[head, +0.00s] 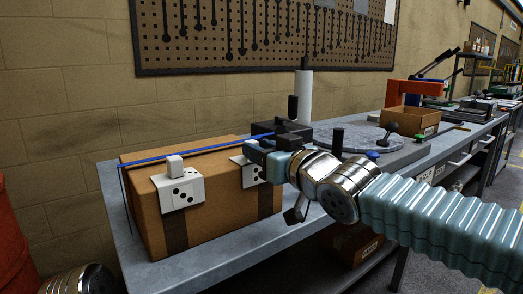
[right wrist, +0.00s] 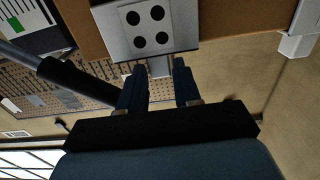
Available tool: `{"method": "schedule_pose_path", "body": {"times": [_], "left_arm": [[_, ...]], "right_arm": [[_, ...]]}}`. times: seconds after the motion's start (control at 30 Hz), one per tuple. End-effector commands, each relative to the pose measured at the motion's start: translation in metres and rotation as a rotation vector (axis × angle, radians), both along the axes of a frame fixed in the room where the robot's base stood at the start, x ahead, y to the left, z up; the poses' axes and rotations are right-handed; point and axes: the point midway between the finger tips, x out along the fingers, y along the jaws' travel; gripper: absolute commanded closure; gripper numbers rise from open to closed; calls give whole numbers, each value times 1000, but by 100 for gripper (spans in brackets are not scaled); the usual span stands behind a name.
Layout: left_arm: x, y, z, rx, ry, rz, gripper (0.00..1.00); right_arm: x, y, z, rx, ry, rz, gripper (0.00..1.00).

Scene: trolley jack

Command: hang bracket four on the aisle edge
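A white bracket (head: 250,172) is at the right part of the cardboard box's near top edge, partly hidden by my gripper. In the right wrist view its plate (right wrist: 152,30) shows four black dots. My right gripper (head: 258,154) is at its top, and in the wrist view the fingers (right wrist: 160,75) close on both sides of its pale tab. Another white bracket (head: 180,188) with several black dots hangs on the same edge further left. The cardboard box (head: 217,207) stands on the grey bench. My left gripper is not in view.
A blue strip (head: 200,150) runs along the box top. A dark block with an upright handle (head: 292,108), a white roll (head: 303,95) and a round grey plate (head: 352,135) stand right of the box. A red drum (head: 12,240) is at the left.

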Motion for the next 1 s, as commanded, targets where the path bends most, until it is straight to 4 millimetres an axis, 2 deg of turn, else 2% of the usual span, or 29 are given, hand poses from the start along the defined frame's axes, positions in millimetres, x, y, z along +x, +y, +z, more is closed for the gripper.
{"method": "schedule_pose_path", "body": {"times": [0.03, 0.1, 0.13, 0.43, 0.5, 0.57, 0.77, 1.0], "left_arm": [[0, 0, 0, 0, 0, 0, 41], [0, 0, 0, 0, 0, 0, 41], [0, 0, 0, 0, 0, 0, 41], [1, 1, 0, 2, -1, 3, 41], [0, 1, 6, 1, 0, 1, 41], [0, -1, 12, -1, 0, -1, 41], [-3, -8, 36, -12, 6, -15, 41], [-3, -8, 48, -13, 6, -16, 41]], "right_arm": [[0, 0, 0, 0, 0, 0, 59], [0, 0, 0, 0, 0, 0, 48], [0, 0, 0, 0, 0, 0, 46], [0, 0, 0, -1, 1, 0, 46], [-5, -4, 3, 0, 0, -1, 46], [-12, -10, 5, 1, -1, -2, 46], [-51, -37, 8, 0, -1, 0, 46], [-94, -67, 4, 1, -2, 2, 46]]}}
